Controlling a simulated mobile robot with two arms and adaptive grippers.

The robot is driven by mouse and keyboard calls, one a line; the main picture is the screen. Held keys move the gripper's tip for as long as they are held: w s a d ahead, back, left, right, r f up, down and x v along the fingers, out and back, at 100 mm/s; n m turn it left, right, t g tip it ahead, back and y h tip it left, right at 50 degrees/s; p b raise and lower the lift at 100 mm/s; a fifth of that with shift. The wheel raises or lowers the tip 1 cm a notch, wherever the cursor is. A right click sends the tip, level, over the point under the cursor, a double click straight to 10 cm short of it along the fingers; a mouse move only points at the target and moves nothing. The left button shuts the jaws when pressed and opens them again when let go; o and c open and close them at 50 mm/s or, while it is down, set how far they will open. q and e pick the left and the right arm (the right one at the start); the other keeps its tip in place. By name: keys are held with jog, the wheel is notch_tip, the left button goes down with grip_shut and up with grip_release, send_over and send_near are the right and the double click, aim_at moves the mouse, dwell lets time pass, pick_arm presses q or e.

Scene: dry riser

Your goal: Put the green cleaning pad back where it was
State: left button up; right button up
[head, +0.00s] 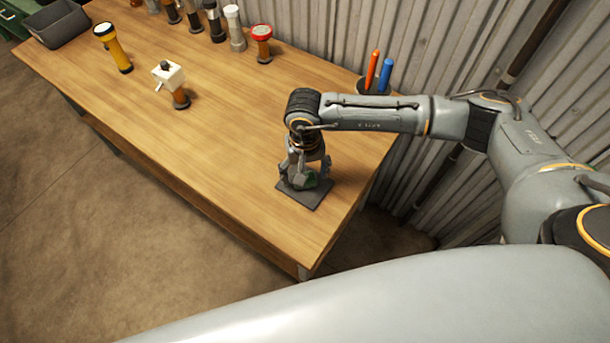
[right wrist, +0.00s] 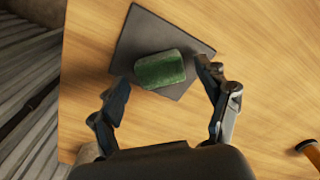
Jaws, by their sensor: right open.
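The green cleaning pad (right wrist: 160,69) lies on a dark square mat (right wrist: 137,34) on the table. In the head view the pad (head: 311,180) is mostly hidden by my right gripper (head: 304,184), which points down over the mat (head: 305,197). In the right wrist view my right gripper (right wrist: 164,100) is open, its fingers spread on either side of the pad with nothing held between them. My left gripper is not in view.
The wooden table (head: 200,140) is bare around the mat. A white-topped device (head: 170,76), a yellow flashlight (head: 115,47) and a red-topped one (head: 262,44) stand farther left. A holder with orange (head: 372,70) and blue (head: 385,75) pens stands near the corrugated wall (head: 420,40).

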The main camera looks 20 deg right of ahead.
notch_tip(320, 180, up, 10)
jog(key=b, duration=0.2)
jog(key=shift+r, duration=0.2)
